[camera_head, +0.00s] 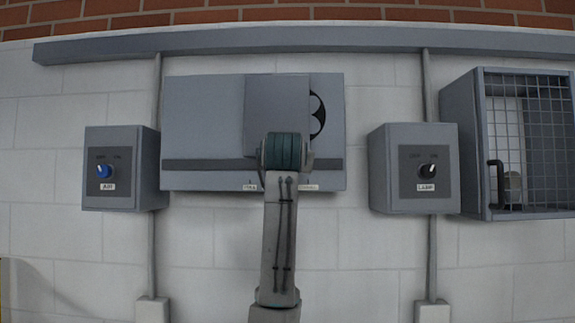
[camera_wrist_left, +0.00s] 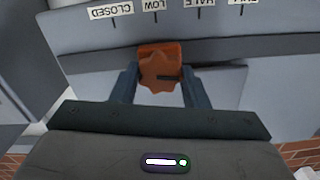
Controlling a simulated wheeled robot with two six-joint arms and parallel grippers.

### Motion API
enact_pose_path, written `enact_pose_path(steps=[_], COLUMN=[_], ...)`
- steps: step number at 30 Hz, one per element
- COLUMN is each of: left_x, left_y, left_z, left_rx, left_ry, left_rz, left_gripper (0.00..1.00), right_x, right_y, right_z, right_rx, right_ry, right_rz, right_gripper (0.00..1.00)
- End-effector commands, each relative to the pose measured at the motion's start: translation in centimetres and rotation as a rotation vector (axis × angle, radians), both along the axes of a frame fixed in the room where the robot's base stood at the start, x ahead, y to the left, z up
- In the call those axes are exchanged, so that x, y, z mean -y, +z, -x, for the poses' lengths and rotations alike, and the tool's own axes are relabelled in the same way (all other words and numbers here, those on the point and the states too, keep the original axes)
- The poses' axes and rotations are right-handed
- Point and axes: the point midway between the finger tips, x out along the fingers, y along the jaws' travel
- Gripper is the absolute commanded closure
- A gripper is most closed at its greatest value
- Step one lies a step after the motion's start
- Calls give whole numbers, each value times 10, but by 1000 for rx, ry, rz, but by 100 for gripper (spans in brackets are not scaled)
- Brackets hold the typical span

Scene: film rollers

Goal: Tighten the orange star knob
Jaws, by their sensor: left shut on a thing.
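The orange star knob (camera_wrist_left: 161,72) shows in the left wrist view, at the dark strip along the grey box's edge. The grey wall box (camera_head: 205,120) has a sliding-looking plate (camera_head: 277,105) beside a dark round opening (camera_head: 317,115). My right gripper is in neither view.
Upside-down labels, CLOSED, LOW, HALF and one cut off, line the box in the wrist view. An AIR switch box (camera_head: 122,140) is left, a LAMP switch box (camera_head: 412,140) right. A mesh cage (camera_head: 530,140) stands further right. A rail (camera_head: 290,38) runs above.

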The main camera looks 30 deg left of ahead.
Motion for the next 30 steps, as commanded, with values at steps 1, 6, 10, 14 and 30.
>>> enact_pose_path(steps=[1,6,10,14,30], left_x=[0,1,1,1,2], left_y=[-1,-1,-1,-1,-2], left_z=[0,0,0,-1,-1], left_rx=[-21,-107,-170,-235,-500], left_ry=[0,0,0,0,0], left_rz=[-35,-174,-279,-385,-818], left_gripper=[82,82,82,82,82], right_x=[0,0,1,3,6], right_y=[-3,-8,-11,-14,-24], right_z=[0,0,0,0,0], right_rx=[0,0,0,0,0], right_ry=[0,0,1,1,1], right_rz=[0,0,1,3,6], right_gripper=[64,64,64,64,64])
